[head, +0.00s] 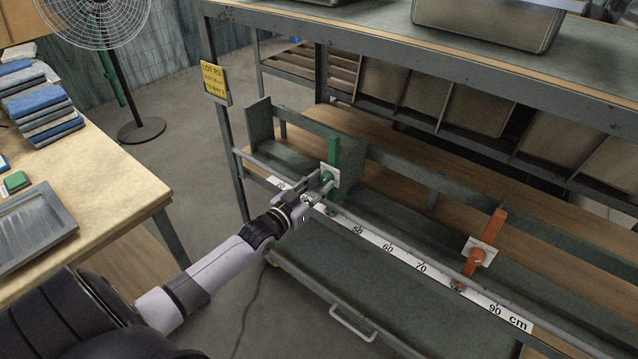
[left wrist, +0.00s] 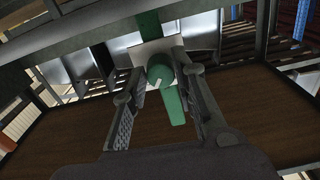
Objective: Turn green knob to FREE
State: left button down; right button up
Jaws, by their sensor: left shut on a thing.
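The green knob (left wrist: 161,76) sits on a white square plate with a green upright behind it. It also shows in the head view (head: 327,177), partly hidden by my gripper. A green tab (left wrist: 174,106) hangs below the knob in the left wrist view. My left gripper (head: 322,189) reaches in from the left at the rail, with its fingers (left wrist: 161,79) on either side of the knob, shut on it. The lettering on the plate is too small to read. My right gripper is not in view.
An orange knob (head: 477,256) on a white plate stands farther right along the rail. A centimetre scale (head: 395,250) runs along the rack's front. A yellow sign (head: 214,79) hangs on the rack post. A table with folded cloths stands at left.

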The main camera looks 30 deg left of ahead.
pick_arm(q)
jog(key=n+p, duration=0.1)
jog(key=n, duration=0.2)
jog(key=shift+n, duration=0.3)
jog(key=n, duration=0.4)
jog(key=shift+d+n, duration=0.1)
jog(key=shift+n, duration=0.2)
jog(key=n, duration=0.3)
jog(key=shift+n, duration=0.3)
jog(key=shift+r+n+b, duration=0.1)
jog(key=shift+n+b, duration=0.6)
jog(key=shift+n, duration=1.5)
jog(key=c, duration=1.3)
grip_release()
